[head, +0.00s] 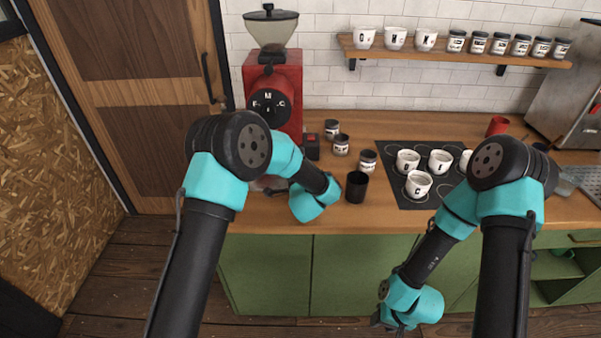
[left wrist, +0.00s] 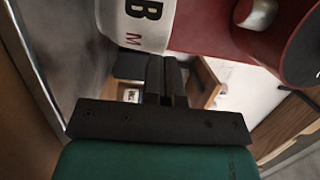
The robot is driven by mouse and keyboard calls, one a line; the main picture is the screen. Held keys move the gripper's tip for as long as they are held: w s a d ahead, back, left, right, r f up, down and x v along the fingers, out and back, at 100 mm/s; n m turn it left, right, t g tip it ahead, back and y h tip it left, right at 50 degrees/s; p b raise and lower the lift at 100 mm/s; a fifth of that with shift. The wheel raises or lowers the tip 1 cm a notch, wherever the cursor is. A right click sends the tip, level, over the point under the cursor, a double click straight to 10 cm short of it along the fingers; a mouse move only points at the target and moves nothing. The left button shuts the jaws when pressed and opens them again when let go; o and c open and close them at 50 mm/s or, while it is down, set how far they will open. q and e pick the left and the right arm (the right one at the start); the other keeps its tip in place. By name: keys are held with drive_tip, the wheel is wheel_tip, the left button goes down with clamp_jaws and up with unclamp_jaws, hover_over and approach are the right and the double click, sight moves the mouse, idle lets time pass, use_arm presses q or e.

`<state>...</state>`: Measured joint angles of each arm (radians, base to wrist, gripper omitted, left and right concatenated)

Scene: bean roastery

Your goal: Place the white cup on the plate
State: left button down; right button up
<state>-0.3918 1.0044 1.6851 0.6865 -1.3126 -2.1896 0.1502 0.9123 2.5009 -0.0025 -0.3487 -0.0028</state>
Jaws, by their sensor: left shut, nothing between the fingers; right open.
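In the left wrist view a white cup (left wrist: 143,22) with a black B is close beyond my left gripper (left wrist: 166,78), whose fingers are shut and empty. Whether they touch the cup is unclear. In the head view the arm hides most of this gripper beside the red grinder. Several white lettered cups stand on the dark mat (head: 389,153), including a front cup (head: 418,184), a left one (head: 407,161) and a back one (head: 440,162). I cannot make out a plate. My right gripper (head: 388,326) hangs low in front of the green cabinets, open and empty, away from the cups.
The red grinder (head: 257,78) stands at the counter's left back. A black cup (head: 356,187) and small jars (head: 341,144) stand between it and the mat. A red cup (head: 497,126) is at the right back. A wall shelf (head: 460,57) holds more cups and jars.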

use_arm(q)
drive_tip(key=shift+w+a, duration=0.15)
drive_tip(key=shift+a, duration=0.2)
drive_tip(key=shift+w+a, duration=0.45)
drive_tip(key=shift+a, duration=0.3)
drive_tip(key=shift+w+a, duration=0.4)
drive_tip(key=shift+a, duration=0.35)
drive_tip(key=shift+s+d, duration=0.1)
drive_tip(key=shift+d, duration=0.05)
drive_tip(key=d, duration=0.1)
drive_tip(key=s+d, duration=0.2)
drive_tip(key=shift+d, duration=0.3)
drive_tip(key=v, duration=0.9)
drive_tip(key=shift+s, duration=0.4)
